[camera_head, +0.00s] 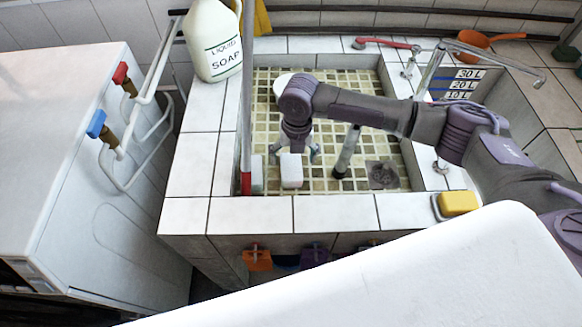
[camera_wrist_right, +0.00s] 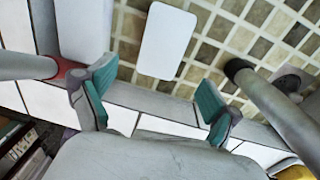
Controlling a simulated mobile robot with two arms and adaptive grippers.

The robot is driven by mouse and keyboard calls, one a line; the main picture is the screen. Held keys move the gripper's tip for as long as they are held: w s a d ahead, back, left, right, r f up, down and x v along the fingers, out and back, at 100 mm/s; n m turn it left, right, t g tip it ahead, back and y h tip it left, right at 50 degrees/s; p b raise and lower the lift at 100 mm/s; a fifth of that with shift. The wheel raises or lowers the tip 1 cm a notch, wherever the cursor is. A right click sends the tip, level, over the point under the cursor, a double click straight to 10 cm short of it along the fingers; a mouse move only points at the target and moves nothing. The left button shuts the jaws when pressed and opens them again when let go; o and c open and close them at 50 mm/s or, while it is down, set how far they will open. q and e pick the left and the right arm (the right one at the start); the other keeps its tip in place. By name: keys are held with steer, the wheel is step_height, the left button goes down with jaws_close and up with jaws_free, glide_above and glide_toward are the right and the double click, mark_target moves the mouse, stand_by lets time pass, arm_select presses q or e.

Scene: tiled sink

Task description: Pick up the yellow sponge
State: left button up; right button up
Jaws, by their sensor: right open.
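The yellow sponge (camera_head: 458,203) lies on a dish on the tiled front right corner of the sink. A yellow piece, likely the same sponge, shows at the bottom right edge of the right wrist view (camera_wrist_right: 296,173). My right gripper (camera_head: 294,156) is over the sink basin, well left of the sponge. Its two teal-padded fingers are spread apart and empty in the right wrist view (camera_wrist_right: 154,98). A white block (camera_head: 291,172) stands in the basin close to the fingers, not gripped. My left gripper is not in view.
An upright pole with a red end (camera_head: 246,181) is left of my right gripper, and a dark grey tube (camera_head: 346,152) is right of it. A soap bottle (camera_head: 214,40) stands at the back left. The tap (camera_head: 430,70) is at the back right. The front rim (camera_head: 335,212) is clear.

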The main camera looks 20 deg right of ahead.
mark_target(292, 169)
steer(key=f, duration=0.2)
steer(key=f+p, duration=0.1)
steer(key=f, duration=0.4)
steer(key=shift+w+a+f, duration=0.1)
steer(key=shift+w, duration=0.2)
steer(key=c, duration=0.9)
